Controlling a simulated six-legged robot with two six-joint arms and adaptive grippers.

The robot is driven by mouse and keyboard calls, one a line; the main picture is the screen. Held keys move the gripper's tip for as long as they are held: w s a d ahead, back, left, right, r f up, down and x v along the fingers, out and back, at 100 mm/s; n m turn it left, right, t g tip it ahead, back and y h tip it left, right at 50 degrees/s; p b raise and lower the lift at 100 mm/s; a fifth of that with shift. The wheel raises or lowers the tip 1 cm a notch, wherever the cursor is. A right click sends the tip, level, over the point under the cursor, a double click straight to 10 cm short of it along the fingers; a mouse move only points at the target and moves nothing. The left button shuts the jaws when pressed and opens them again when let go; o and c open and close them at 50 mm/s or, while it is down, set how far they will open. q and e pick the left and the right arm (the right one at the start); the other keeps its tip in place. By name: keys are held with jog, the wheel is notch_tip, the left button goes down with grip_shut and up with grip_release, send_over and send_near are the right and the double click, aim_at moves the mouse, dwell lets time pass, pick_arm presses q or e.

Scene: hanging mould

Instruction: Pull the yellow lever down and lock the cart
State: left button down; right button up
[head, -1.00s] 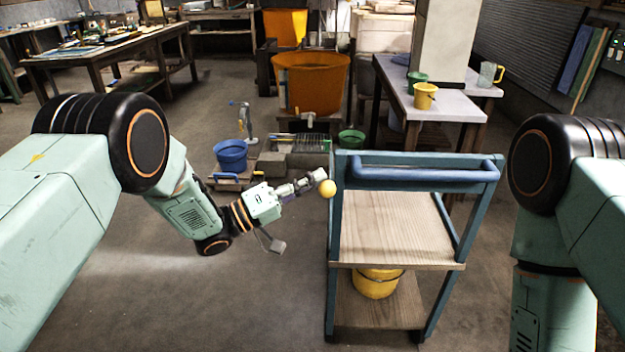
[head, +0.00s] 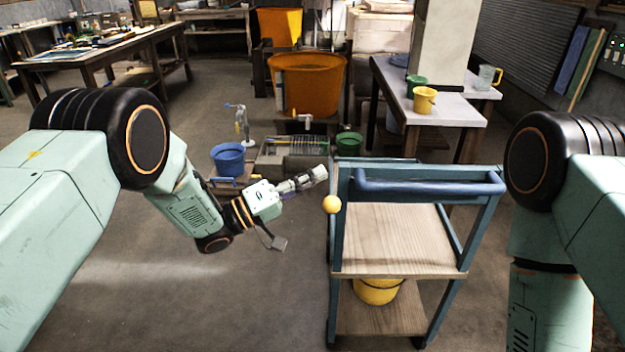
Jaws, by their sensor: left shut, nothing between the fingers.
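The blue cart (head: 345,235) stands right of centre, with two wooden shelves and a blue push handle (head: 430,187) on top. The yellow lever's round knob (head: 331,204) shows at the cart's left front post. The lever's rod is hardly visible. My left gripper (head: 318,174) is shut and empty, just above and left of the knob, near the cart's top left corner. A small gap seems to show between fingertips and knob. My right arm is at the right edge, and its gripper is out of view.
A yellow bucket (head: 378,291) stands on the cart's lower shelf. Behind are a blue bucket (head: 229,158), a green bucket (head: 349,143), a big orange tub (head: 310,85) and a white-topped table (head: 450,108). The floor left of the cart is clear.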

pick_arm(q)
jog(key=v, duration=1)
jog(key=shift+w+f, duration=0.2)
jog(key=shift+f, duration=0.05)
jog(key=shift+w, duration=0.1)
